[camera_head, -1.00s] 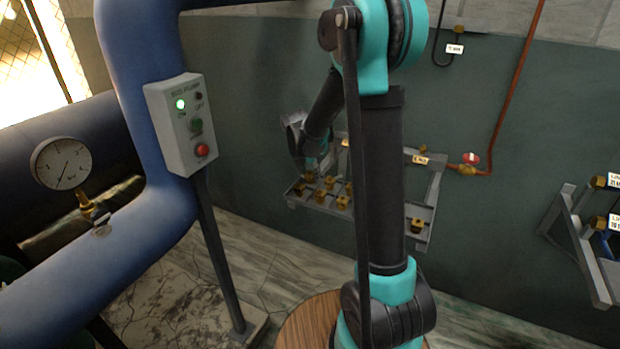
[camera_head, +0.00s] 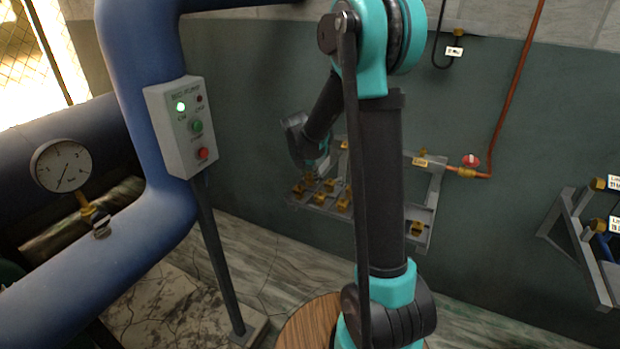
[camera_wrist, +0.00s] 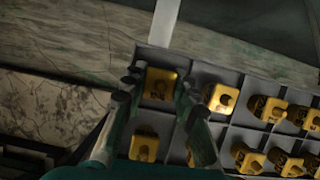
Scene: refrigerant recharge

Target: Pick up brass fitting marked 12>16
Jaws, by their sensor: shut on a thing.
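In the wrist view, a brass fitting (camera_wrist: 158,86) with a dark mark on its face sits in the corner compartment of a grey divided tray (camera_wrist: 232,138). The mark is too blurred to read. My gripper (camera_wrist: 161,78) has one finger on each side of this fitting and is shut on it. The fitting still appears to be inside its compartment. In the head view, my gripper (camera_head: 311,174) is low over the left end of the tray (camera_head: 300,201), and the held fitting cannot be told apart there.
Several other brass fittings fill the neighbouring compartments, one (camera_wrist: 220,98) close to the right finger. A wall rack with a copper pipe and red valve (camera_head: 470,160) is behind. A pump control box (camera_head: 181,125) and blue pipe (camera_head: 135,90) stand left. Another bracket (camera_head: 585,245) is right.

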